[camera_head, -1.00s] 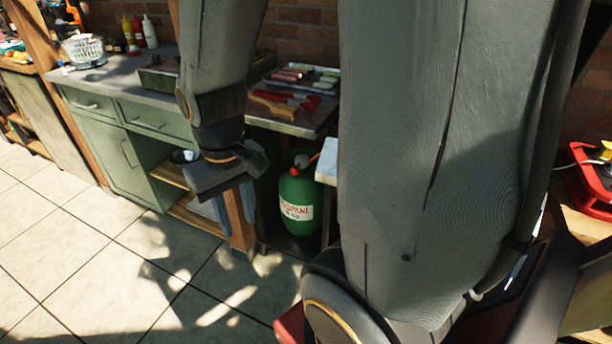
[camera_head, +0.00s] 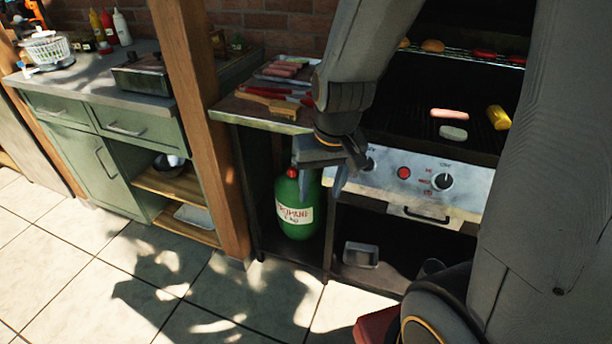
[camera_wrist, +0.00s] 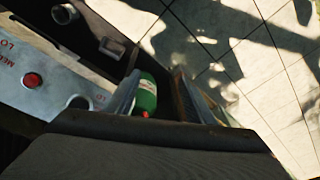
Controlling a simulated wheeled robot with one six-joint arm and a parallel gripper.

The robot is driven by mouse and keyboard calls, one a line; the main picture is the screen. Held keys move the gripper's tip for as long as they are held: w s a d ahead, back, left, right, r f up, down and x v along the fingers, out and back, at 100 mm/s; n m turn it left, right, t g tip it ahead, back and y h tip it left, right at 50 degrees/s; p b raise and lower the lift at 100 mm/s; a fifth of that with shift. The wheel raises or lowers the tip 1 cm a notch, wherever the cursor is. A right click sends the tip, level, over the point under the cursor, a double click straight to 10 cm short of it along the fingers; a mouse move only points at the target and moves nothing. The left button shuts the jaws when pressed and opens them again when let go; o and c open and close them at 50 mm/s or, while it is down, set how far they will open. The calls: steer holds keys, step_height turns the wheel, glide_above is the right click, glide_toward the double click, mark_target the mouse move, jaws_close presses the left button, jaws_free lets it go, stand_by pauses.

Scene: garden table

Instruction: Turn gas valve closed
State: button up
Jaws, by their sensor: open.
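A green propane bottle (camera_head: 296,215) with a white label stands upright in the open bay under the side shelf, left of the grill. My gripper (camera_head: 322,190) points down, open and empty, in front of the bottle's upper right. In the wrist view the bottle (camera_wrist: 147,92) and the red valve (camera_wrist: 145,114) appear between the two open fingers, nearer the left one. I cannot tell how far the valve is turned.
The grill's control panel (camera_head: 420,184) with knobs is right of my gripper. A wooden post (camera_head: 205,130) stands left of the bottle bay. The side shelf (camera_head: 255,116) above holds a tray and utensils. A metal tray (camera_head: 360,255) lies in the bay below the grill.

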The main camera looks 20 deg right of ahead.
steer(key=w+a+f+m+t+h+b, duration=0.1)
steer(key=w+f+t+b, duration=0.25)
steer(key=w+f, duration=0.4)
steer(key=w+a+f+m+t+b, duration=0.15)
steer(key=w+f+b, duration=0.3)
steer(key=w, duration=0.65)
steer(key=w+a+f+m+t+h+b, duration=0.1)
steer(key=w+a+f+t+b, duration=0.15)
steer(key=w+f+b, duration=0.55)
steer(key=m+t+h+b, duration=0.2)
steer(key=t+h+b, duration=0.1)
steer(key=b, duration=0.1)
glide_toward(291, 175)
step_height(291, 175, up, 2)
steer(key=w+a, duration=0.2)
step_height(291, 175, down, 6)
steer(key=w+d+m+t+h+b, duration=0.2)
steer(key=h+b, duration=0.4)
steer(key=shift+n, duration=0.25)
steer(key=b+x, duration=0.2)
steer(key=x, duration=0.4)
steer(key=shift+w+d+r, duration=0.15)
steer(key=shift+w, duration=0.05)
steer(key=c, duration=1)
